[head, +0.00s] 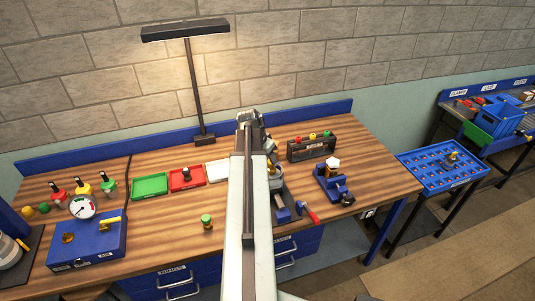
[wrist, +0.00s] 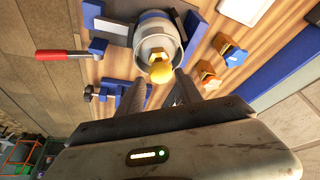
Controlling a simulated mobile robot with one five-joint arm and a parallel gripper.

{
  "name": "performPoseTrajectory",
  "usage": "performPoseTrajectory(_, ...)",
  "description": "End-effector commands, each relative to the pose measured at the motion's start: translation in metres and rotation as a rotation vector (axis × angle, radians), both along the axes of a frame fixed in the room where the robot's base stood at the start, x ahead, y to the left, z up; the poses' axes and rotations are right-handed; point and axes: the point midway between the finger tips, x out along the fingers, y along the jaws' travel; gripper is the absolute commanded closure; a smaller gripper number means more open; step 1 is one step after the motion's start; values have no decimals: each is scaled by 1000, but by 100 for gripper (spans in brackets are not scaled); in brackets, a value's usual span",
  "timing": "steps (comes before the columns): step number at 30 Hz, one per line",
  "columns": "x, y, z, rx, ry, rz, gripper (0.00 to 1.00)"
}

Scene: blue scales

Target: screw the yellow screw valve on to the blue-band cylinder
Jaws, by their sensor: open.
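The blue-band cylinder (wrist: 157,28) shows in the wrist view, clamped in a blue vise (wrist: 117,24). Its grey end ring faces my camera. A yellow valve part (wrist: 160,70) sits at the middle of that end; I cannot tell whether it is threaded in. My gripper (wrist: 160,80) is open, one finger on each side of the yellow part, with gaps visible beside it. In the head view my arm hides most of the cylinder (head: 275,180) and the gripper; the vise's red handle (head: 313,215) shows to the right.
A second blue fixture (head: 333,182) with a white piece stands right of the vise. A dark rack (head: 312,148) with coloured knobs is behind it. Green (head: 150,185) and red (head: 187,178) trays lie left. A gauge box (head: 87,240) stands front left.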

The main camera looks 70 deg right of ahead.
Motion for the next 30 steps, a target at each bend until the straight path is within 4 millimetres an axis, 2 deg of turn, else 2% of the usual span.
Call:
performPoseTrajectory(5,0,-3,-14,0,0,3,58)
performPoseTrajectory(16,-7,-25,-71,1,0,3,58)
performPoseTrajectory(26,-9,-27,-72,1,1,5,58)
performPoseTrajectory(30,-8,-27,-72,1,1,5,97)
